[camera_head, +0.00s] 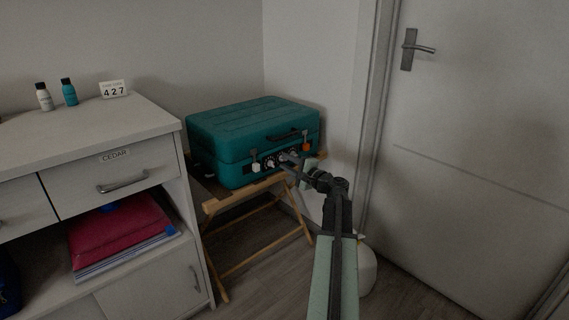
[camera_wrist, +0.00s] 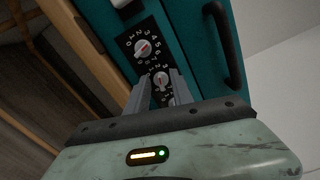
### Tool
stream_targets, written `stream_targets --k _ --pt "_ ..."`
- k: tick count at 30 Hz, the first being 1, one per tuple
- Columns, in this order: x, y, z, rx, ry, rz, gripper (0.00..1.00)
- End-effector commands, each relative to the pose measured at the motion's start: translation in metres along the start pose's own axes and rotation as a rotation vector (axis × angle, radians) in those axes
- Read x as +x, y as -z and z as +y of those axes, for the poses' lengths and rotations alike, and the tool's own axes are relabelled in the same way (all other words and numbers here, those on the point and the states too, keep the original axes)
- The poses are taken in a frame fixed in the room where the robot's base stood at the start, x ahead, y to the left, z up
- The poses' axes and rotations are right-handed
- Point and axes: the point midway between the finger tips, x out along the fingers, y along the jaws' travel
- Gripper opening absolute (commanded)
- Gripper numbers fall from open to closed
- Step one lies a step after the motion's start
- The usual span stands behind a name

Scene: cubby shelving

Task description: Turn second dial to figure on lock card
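The teal case (camera_head: 232,142) has a black lock panel with a row of numbered dials on its front. In the wrist view the first dial (camera_wrist: 143,48) shows clear of my gripper. The second dial (camera_wrist: 161,79), white with a red mark, sits between my fingertips. A further dial (camera_wrist: 172,101) is mostly hidden by the fingers. My gripper (camera_wrist: 161,76) is open, with a finger on each side of the second dial; contact cannot be told. The exact figure it points to is too small to read surely. The lock card (camera_head: 114,89) on the cabinet reads 427.
The case rests on a folding wooden stand (camera_head: 262,188). A white latch (camera_head: 255,166) and an orange latch (camera_head: 306,147) flank the dials, with a black handle (camera_wrist: 226,45) above. A cabinet (camera_head: 140,175) stands left and a door (camera_head: 480,130) right.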

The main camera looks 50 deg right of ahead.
Motion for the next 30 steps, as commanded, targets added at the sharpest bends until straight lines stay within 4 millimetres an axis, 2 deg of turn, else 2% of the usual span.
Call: stream_targets --k 7,11,30 --pt "-0.048 -0.002 0.001 0.000 0.001 0.003 0.28" --pt "-0.066 -0.001 0.000 0.000 0.001 0.001 0.28" --pt "-0.069 0.000 0.000 0.000 0.001 0.002 0.28"
